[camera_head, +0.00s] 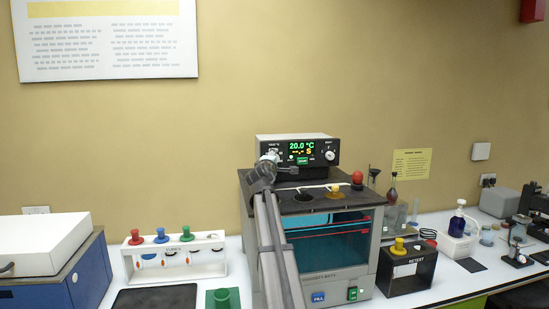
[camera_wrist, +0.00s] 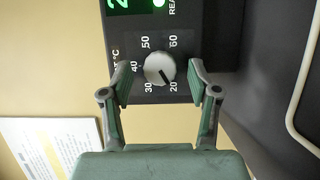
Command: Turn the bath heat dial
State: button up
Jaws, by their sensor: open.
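The bath heat dial (camera_wrist: 159,68) is a round pale knob with a dark pointer line, on a black panel marked 20 to 60. Its line points toward the 20 mark in the wrist view. My gripper (camera_wrist: 158,82) is open, with one finger on each side of the dial and visible gaps between fingers and knob. In the head view my gripper (camera_head: 274,165) is in front of the left part of the black control unit (camera_head: 322,142), mostly hiding the dial. The unit's display (camera_head: 302,149) reads 20.0 °C.
The grey bath (camera_head: 365,235) with a teal window stands below the control unit; a red knob (camera_head: 358,177) and yellow stopper stand on its top. A tube rack (camera_head: 205,262) stands left, a black box (camera_head: 408,272) right. A pale cable (camera_wrist: 297,100) curves at right.

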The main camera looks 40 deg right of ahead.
jog(key=shift+w+d, duration=0.35)
jog(key=shift+d, duration=0.05)
jog(key=c, duration=1.1)
jog(key=shift+c, duration=0.2)
jog(key=m+y+b, duration=0.2)
jog(key=m+y, duration=0.1)
jog(key=m, duration=0.2)
jog(key=m+t+y+b, duration=0.1)
jog(key=m+y+b, duration=0.1)
jog(key=m, duration=0.4)
jog(key=m+y+b, duration=0.3)
jog(key=m+y, duration=0.2)
jog(key=m, duration=0.1)
jog(key=shift+s+d+r+t, duration=0.2)
jog(key=shift+d+r+t, duration=0.05)
jog(key=shift+d+t, duration=0.15)
jog(key=shift+m, duration=0.3)
